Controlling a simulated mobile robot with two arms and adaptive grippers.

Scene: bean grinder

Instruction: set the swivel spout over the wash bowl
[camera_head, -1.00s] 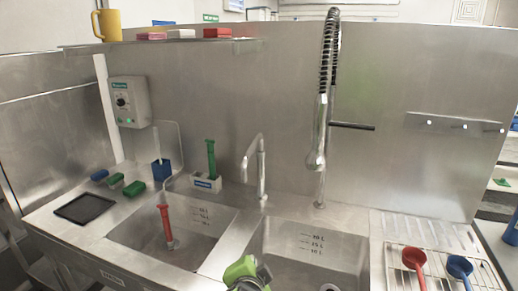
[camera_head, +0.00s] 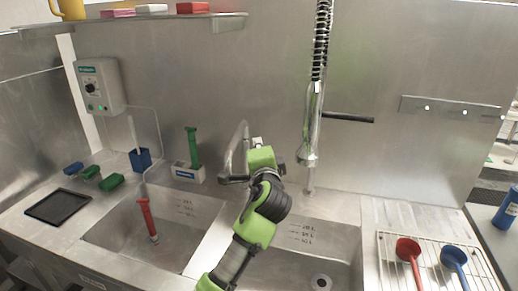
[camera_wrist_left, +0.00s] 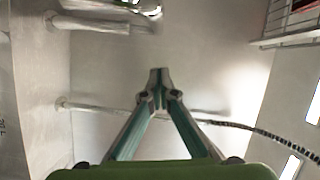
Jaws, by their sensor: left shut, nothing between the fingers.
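The swivel spout (camera_head: 236,150) is a curved steel pipe behind the sinks, partly hidden by my left arm. Its outlet end hangs near the divider between the left basin (camera_head: 190,243) and the right basin (camera_head: 340,240); which basin it is over cannot be told. My left gripper (camera_head: 226,180) is close to the spout, with its dark fingers pointing left; whether it touches cannot be told. In the left wrist view the fingers (camera_wrist_left: 158,75) are shut with nothing between them. Which pipe there is the spout is unclear. My right gripper is not in view.
A spring spray tap (camera_head: 313,120) with a dark side handle stands right of the spout. A red brush (camera_head: 147,220) stands in the left basin. A white holder with a green brush (camera_head: 193,150) is left of the spout. A wire rack (camera_head: 425,245) holds two scoops at right.

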